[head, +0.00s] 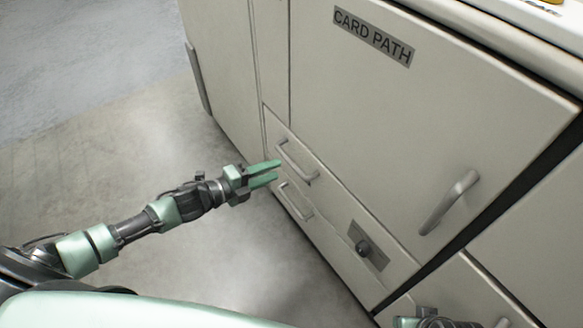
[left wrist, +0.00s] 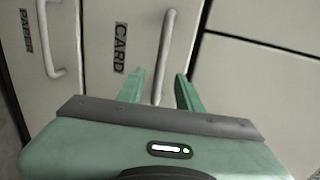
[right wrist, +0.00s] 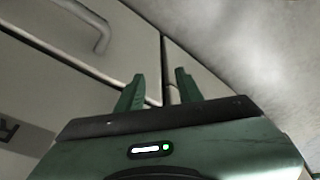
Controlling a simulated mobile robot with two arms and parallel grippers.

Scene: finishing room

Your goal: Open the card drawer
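The card drawer (head: 327,185) is the upper of two small shut drawers low in the cabinet; its CARD label (left wrist: 120,48) is readable in the left wrist view. Its bar handle (head: 299,164) also shows in that view (left wrist: 165,52). My left gripper (head: 279,169) is open and empty, its tips close to this handle. In the left wrist view the handle lies in line with the gap between the fingers (left wrist: 161,78); contact cannot be told. My right gripper (right wrist: 157,82) is open and empty by other cabinet fronts, only partly visible at the head view's bottom edge.
The PAPER drawer handle (left wrist: 52,38) lies just below. The large CARD PATH door (head: 440,125) with its grey handle (head: 450,200) is above the drawers. A dark knob on a plate (head: 368,248) is right of the drawers. The floor (head: 215,240) before them is clear.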

